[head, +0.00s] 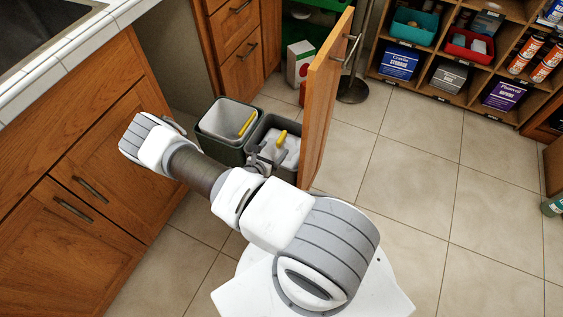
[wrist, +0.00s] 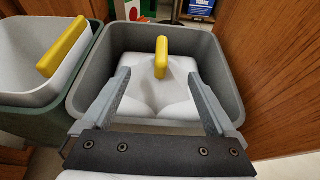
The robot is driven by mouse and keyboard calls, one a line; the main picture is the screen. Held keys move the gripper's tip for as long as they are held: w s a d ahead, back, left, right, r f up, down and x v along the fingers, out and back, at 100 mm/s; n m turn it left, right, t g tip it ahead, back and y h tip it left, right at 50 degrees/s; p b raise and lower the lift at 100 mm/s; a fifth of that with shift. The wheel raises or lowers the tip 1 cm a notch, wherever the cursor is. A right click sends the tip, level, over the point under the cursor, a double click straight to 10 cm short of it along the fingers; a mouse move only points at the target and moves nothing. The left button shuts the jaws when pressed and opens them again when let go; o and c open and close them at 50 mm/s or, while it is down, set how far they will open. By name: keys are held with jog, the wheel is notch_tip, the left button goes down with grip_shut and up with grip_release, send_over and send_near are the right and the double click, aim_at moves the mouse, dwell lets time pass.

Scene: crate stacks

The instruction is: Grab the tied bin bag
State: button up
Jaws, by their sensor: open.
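The tied bin bag (wrist: 150,92) is white, gathered up to an upright yellow tie (wrist: 161,57), inside the right-hand grey bin (wrist: 231,92). In the head view the bag (head: 291,156) shows partly behind my gripper (head: 268,155), with its yellow tie (head: 281,138) sticking up. My gripper (wrist: 158,76) is open over this bin, one finger on each side of the bag's middle in the wrist view. The yellow tie shows between and beyond the fingertips. Nothing is held. I cannot tell whether the fingers touch the bag.
A second bin (head: 211,146) with a hollow white liner and a yellow strip (head: 246,123) stands close on the left. A wooden door panel (head: 325,95) rises close on the right. Drawers (head: 95,195) flank the left. The tiled floor (head: 420,190) at right is clear.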

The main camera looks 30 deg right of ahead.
aim_at(278, 146)
jog(key=shift+w+d+f+b, duration=0.2)
jog(key=shift+d+f+b, duration=0.2)
jog(key=shift+d, duration=0.05)
jog(key=b+x, duration=0.2)
jog(key=x, duration=0.2)
jog(key=shift+r, duration=0.1)
jog(key=c, duration=1.4)
jog(key=shift+s, duration=0.1)
grip_shut()
